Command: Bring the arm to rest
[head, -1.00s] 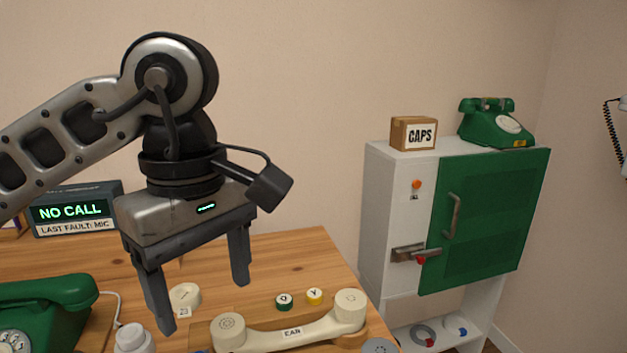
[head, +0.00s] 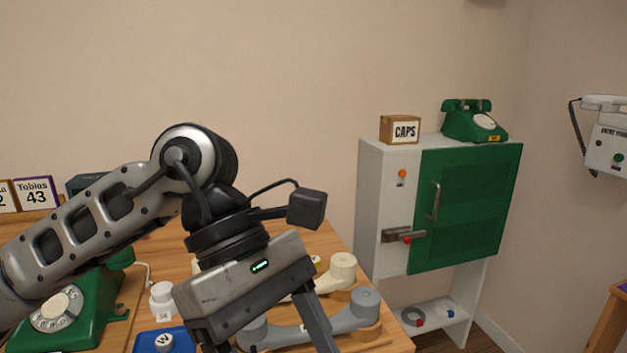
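My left arm comes in from the left, and its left gripper (head: 268,338) hangs low over the table, tilted. Its two fingers are spread apart with nothing seen between them. Their tips run to the bottom edge of the picture and are partly cut off. Behind and below the gripper lie a cream handset (head: 342,268) and a grey handset (head: 362,310), both partly hidden by it. I cannot tell whether the fingers touch anything. My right gripper is not in view.
A green dial phone (head: 85,310) and a blue tray (head: 148,341) are on the wooden table (head: 315,240). A white cabinet (head: 375,200) with a shut green door (head: 470,205) stands right, carrying a CAPS box (head: 400,129) and green phone (head: 473,121). A white wall phone (head: 607,150) hangs far right.

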